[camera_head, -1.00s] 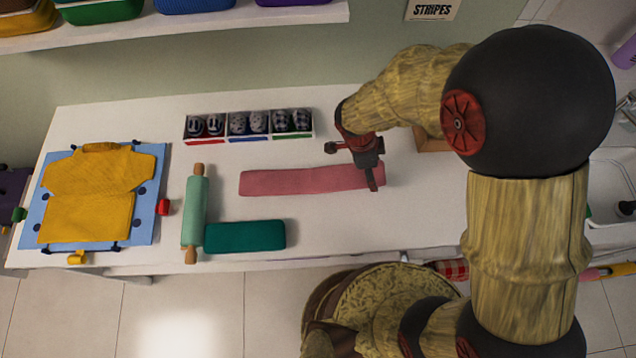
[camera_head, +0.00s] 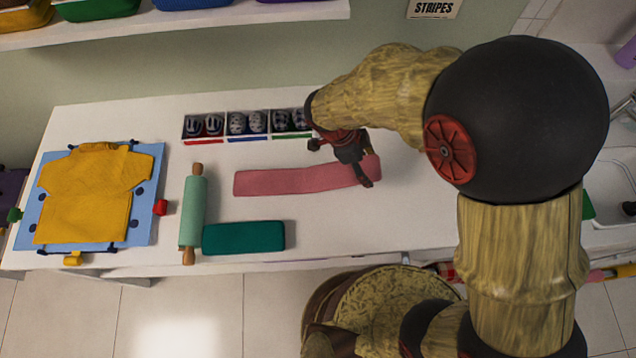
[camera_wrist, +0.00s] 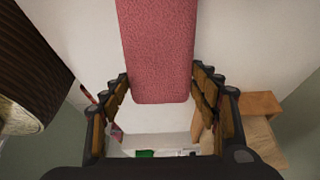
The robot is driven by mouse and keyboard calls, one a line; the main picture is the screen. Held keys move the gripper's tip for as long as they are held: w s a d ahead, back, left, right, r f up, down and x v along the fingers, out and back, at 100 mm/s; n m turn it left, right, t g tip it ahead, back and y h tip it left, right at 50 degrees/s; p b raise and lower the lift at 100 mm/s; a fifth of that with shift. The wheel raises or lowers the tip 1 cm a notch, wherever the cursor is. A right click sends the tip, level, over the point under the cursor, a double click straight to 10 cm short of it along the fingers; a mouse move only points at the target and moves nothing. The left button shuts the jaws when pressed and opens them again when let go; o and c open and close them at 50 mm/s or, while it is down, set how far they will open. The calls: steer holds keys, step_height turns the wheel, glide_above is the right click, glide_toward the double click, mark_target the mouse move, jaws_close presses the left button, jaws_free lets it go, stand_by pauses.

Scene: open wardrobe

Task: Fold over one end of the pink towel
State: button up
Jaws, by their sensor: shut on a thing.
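The pink towel (camera_head: 290,179) lies as a long narrow strip across the middle of the white table. My gripper (camera_head: 350,163) is at its right end, with a finger reaching over the strip. In the wrist view the towel (camera_wrist: 158,45) runs between the two fingers of my gripper (camera_wrist: 161,82), and its rounded end shows between them. The gripper is shut on the towel from its two sides. The right end looks slightly lifted; how far is hard to tell. My arm hides part of this end in the head view.
A bin of rolled patterned items (camera_head: 237,124) stands behind the towel. A green rolling pin (camera_head: 193,212) and a teal folded cloth (camera_head: 243,237) lie to the left and front. A yellow shirt (camera_head: 90,200) lies on a blue board. The table front of the towel's right half is clear.

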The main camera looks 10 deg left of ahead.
steer(key=shift+a+r, duration=0.15)
steer(key=shift+a, duration=0.1)
steer(key=shift+s+a+r+h, duration=0.2)
steer(key=shift+a+r+h, duration=0.35)
steer(key=shift+a, duration=0.15)
steer(key=shift+a, duration=0.1)
steer(key=shift+s+a+r+b, duration=0.2)
steer(key=shift+a+r+b, duration=0.25)
steer(key=shift+a, duration=0.35)
steer(key=shift+a, duration=0.1)
